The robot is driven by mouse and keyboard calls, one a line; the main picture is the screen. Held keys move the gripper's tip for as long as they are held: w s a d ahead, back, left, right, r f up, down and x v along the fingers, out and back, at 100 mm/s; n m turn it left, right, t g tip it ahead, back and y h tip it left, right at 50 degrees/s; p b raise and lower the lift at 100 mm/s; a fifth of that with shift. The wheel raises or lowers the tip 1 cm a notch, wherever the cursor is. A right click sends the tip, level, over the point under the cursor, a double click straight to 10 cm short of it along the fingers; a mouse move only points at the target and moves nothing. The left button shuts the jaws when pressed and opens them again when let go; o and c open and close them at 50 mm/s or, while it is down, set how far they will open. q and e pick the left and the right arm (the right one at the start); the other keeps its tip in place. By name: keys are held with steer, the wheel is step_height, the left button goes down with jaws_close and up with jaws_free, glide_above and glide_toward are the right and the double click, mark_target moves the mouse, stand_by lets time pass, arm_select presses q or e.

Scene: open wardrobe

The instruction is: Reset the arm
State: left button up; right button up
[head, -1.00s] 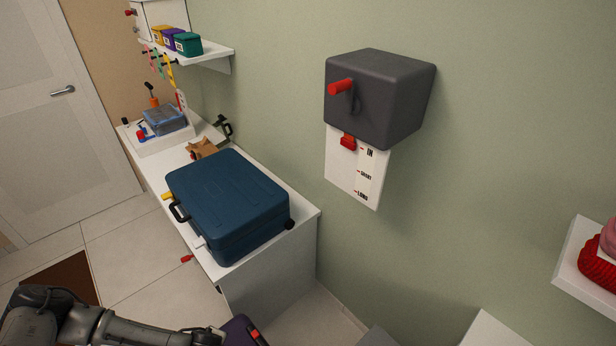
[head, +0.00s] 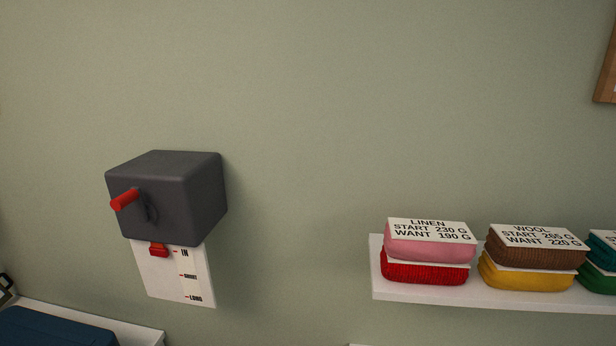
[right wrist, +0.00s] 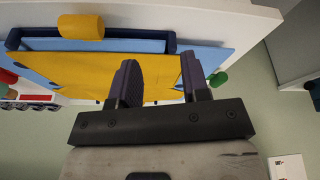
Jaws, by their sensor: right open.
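My right gripper (right wrist: 160,82) shows in the right wrist view with its two dark fingers apart and nothing seen between them. Beyond the fingers is a yellow panel (right wrist: 190,62) with a blue part (right wrist: 140,45) behind it; I cannot tell whether the fingers touch it. Neither gripper shows in the head view. My left gripper is out of sight.
In the head view a dark grey box (head: 175,195) with a red handle hangs on the green wall above a scale card (head: 175,275). A white shelf (head: 450,291) at right holds labelled folded bundles. A blue suitcase (head: 50,332) shows at lower left.

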step_height(320, 180, up, 29)
steer(key=p, duration=2.9)
steer(key=shift+a+f, duration=0.1)
